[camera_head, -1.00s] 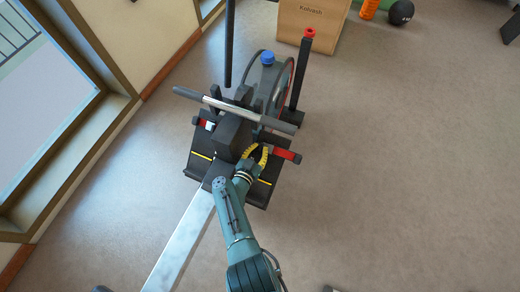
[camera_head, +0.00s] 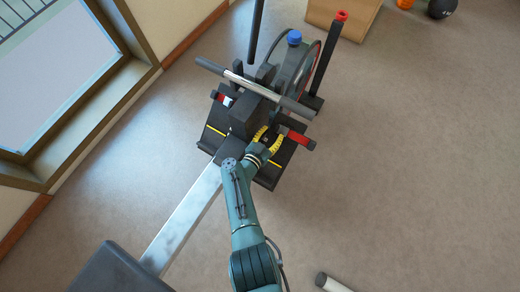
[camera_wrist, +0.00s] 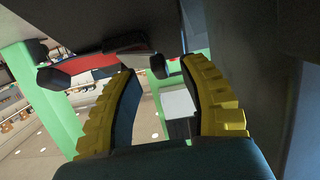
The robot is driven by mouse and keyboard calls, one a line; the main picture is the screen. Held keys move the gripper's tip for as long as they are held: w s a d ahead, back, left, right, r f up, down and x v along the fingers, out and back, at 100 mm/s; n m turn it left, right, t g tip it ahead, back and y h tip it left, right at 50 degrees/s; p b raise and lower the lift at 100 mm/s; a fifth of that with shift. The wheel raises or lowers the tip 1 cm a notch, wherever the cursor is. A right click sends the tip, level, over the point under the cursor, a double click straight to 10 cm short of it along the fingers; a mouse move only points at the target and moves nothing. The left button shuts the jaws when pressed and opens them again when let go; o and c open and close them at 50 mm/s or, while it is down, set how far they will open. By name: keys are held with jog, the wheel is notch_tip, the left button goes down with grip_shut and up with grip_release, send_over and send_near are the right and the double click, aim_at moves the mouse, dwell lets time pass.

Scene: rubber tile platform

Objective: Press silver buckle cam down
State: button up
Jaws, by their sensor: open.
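The rowing machine has a black foot platform with a red strap (camera_head: 301,141) on the right and another red strap (camera_head: 217,96) on the left. A small silver buckle (camera_head: 228,101) shows on the left strap. My gripper (camera_head: 271,134) is over the right footplate, its yellow fingers open and close beside the right strap. In the wrist view, my gripper (camera_wrist: 160,70) is open and empty. A pale silver block (camera_wrist: 179,103), perhaps the buckle cam, shows between the fingers, nearer the right one. A red strap part (camera_wrist: 95,72) lies beyond the left finger. Contact cannot be told.
The handlebar (camera_head: 255,87) crosses above the footplates, and a black block (camera_head: 246,116) stands left of my gripper. The metal rail (camera_head: 184,222) runs to the black seat (camera_head: 118,270). A red-topped post (camera_head: 329,52) stands behind. Floor on the right is mostly clear.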

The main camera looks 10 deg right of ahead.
jog(key=v, duration=1)
jog(key=shift+f, duration=0.15)
